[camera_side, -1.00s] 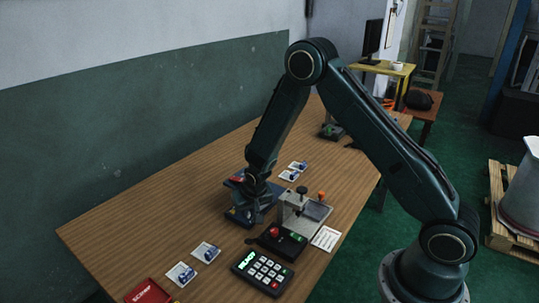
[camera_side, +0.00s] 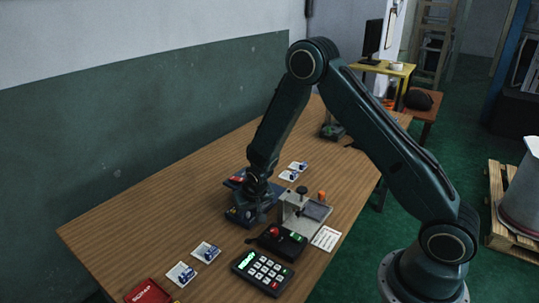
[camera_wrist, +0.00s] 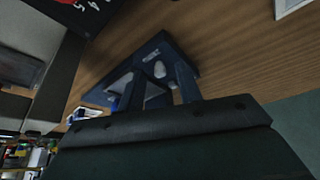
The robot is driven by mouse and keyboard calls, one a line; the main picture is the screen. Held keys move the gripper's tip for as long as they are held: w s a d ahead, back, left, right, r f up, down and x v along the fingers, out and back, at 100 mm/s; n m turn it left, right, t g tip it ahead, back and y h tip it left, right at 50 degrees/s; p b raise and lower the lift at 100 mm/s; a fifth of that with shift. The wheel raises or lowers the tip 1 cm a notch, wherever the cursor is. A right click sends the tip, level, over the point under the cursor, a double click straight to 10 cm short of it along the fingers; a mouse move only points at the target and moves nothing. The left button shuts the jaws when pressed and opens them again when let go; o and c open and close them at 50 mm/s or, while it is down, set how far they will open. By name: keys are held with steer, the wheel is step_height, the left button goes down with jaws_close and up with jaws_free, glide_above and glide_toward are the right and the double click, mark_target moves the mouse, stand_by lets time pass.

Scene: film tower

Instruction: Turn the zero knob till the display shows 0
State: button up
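A dark blue device (camera_side: 238,213) stands on the wooden table, left of a grey metal fixture. My gripper (camera_side: 257,197) is low over it and hides much of its top. In the wrist view the blue device (camera_wrist: 170,45) lies at the fingers of my gripper (camera_wrist: 165,92), with small pale parts between and beside them. I cannot make out the zero knob or a numeric display on it. Whether the fingers touch or hold a knob cannot be told.
The grey fixture (camera_side: 292,208) has a black-topped screw, with an orange knob (camera_side: 322,196) behind it. Cards (camera_side: 206,252) and a red tray (camera_side: 148,292) lie at left.

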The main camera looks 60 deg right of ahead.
steer(key=shift+r, duration=0.1)
steer(key=v, duration=1.3)
steer(key=shift+r, duration=0.3)
steer(key=shift+s+a, duration=0.1)
steer(key=shift+s, duration=0.05)
steer(key=s+a+r+n+t+y, duration=0.1)
steer(key=s+a+r+n, duration=0.1)
steer(key=s+r, duration=1.15)
steer(key=s+a+r+n+y, duration=0.1)
steer(key=s+r+n, duration=0.2)
steer(key=s, duration=0.9)
step_height(320, 180, up, 3)
steer(key=shift+f+t, duration=0.1)
steer(key=shift+t, duration=0.2)
